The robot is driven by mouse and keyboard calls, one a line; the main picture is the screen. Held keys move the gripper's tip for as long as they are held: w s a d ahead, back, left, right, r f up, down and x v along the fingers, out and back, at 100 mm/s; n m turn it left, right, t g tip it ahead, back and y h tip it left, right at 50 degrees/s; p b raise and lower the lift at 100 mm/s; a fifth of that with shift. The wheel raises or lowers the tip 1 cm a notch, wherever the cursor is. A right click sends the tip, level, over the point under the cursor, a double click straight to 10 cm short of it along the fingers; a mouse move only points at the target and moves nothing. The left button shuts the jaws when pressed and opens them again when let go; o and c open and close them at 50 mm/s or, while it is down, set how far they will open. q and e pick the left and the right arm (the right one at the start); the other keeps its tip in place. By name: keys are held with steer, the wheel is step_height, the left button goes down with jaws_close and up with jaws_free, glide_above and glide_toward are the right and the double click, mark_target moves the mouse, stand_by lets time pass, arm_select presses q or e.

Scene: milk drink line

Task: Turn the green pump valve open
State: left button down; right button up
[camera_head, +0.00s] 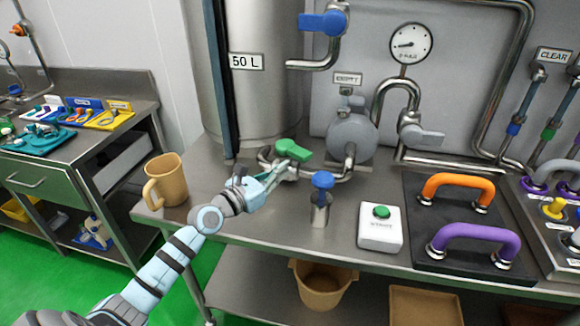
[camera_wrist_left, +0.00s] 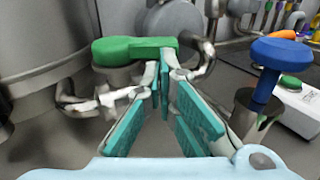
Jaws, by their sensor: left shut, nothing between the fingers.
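The green pump valve handle (camera_head: 294,150) sits on the pipe between the big tank and the round pump (camera_head: 352,137). In the left wrist view the green handle (camera_wrist_left: 133,49) lies crosswise, its wide end to the left and its narrow end at the fingertips. My left gripper (camera_head: 284,171) is just in front of and below the handle. In the left wrist view its teal-padded fingers (camera_wrist_left: 167,68) meet at the tips, shut with nothing between them. They are close to the handle's narrow end; whether they touch it I cannot tell. My right gripper is out of view.
A blue-topped valve (camera_head: 322,182) stands right of my gripper, also in the left wrist view (camera_wrist_left: 277,55). A tan mug (camera_head: 168,180) stands left, near my forearm. A white box with a green button (camera_head: 381,228) and orange and purple handles (camera_head: 457,187) are further right.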

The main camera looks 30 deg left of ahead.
mark_target(302, 161)
arm_select(q)
steer(key=b+x, duration=0.1)
steer(key=x, duration=0.3)
stand_by(0.4)
steer(key=shift+w+d+p, duration=0.25)
steer(key=shift+d+p, duration=0.1)
steer(key=shift+p, duration=0.25)
steer(key=shift+w+d+r, duration=0.1)
steer(key=shift+w+d, duration=0.1)
steer(key=shift+w, duration=0.05)
steer(key=shift+w+d+p, duration=0.45)
steer(key=shift+w+d, duration=0.2)
steer(key=shift+w, duration=0.35)
